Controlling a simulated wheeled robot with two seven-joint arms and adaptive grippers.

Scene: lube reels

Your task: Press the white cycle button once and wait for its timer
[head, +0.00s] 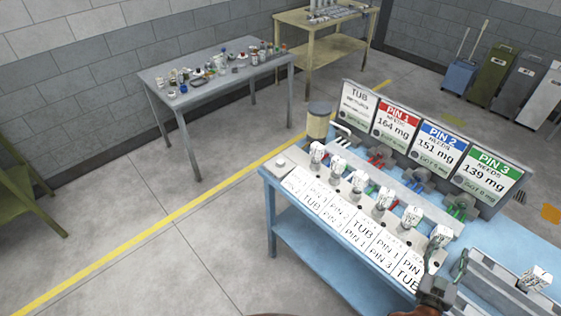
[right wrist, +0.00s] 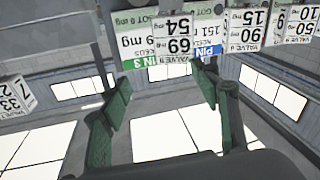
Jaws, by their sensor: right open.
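A small pale round button (head: 281,161), likely the white cycle button, sits on the left end of the blue bench (head: 318,262) in the head view. My right gripper (head: 448,262) is at the bench's near right end, far from that button. In the right wrist view its green fingers (right wrist: 170,105) stand apart with nothing held between them. The button cannot be made out in the right wrist view. My left gripper is not in view.
A row of valves with white tags (head: 383,198) stands behind label plates (head: 340,215). Behind them a sign panel (head: 440,143) reads TUB, PIN 1, PIN 2 and PIN 3. A tan canister (head: 318,124) stands near the bench's left end. A grey table (head: 216,68) holds small items.

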